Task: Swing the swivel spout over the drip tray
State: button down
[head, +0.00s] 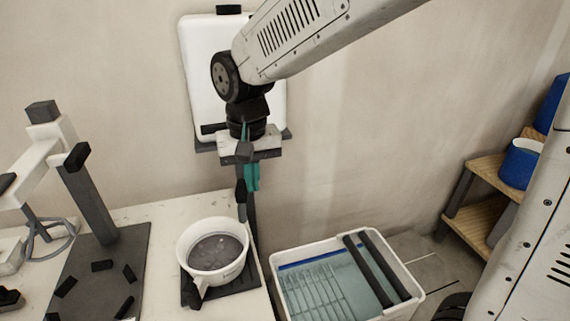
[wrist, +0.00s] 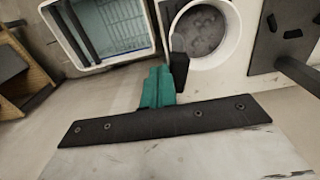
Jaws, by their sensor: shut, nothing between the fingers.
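My gripper (head: 252,177) has teal fingers pressed together, pointing down with nothing between them, in front of the wall and beyond the counter's right corner. In the wrist view the teal fingers (wrist: 158,88) show at the centre. A slim dark piece (head: 241,190) stands just left of them; it also shows in the wrist view (wrist: 179,70). It may be the swivel spout, and I cannot tell whether the fingers touch it. A dark flat plate (head: 246,281) under a white jug (head: 184,245) may be the drip tray. The jug is open, with grey inside.
A white panel (head: 202,85) hangs on the wall behind my arm. Right of the counter stands a tub of water (head: 418,295) with dark rollers and a rack. A white-armed stand (head: 95,205) is at left. Wooden shelves (head: 480,208) with blue buckets are at right.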

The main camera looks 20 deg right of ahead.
jog(key=shift+a, duration=0.2)
jog(key=a, duration=0.2)
jog(key=w+a, duration=0.1)
jog(key=a, duration=0.1)
jog(key=shift+w+a, duration=0.1)
jog(key=shift+w, duration=0.05)
dwell(0.4)
notch_tip(320, 180, up, 7)
jog(key=w, duration=0.1)
jog(key=shift+a, duration=0.3)
dwell(0.8)
jog(key=shift+w, duration=0.1)
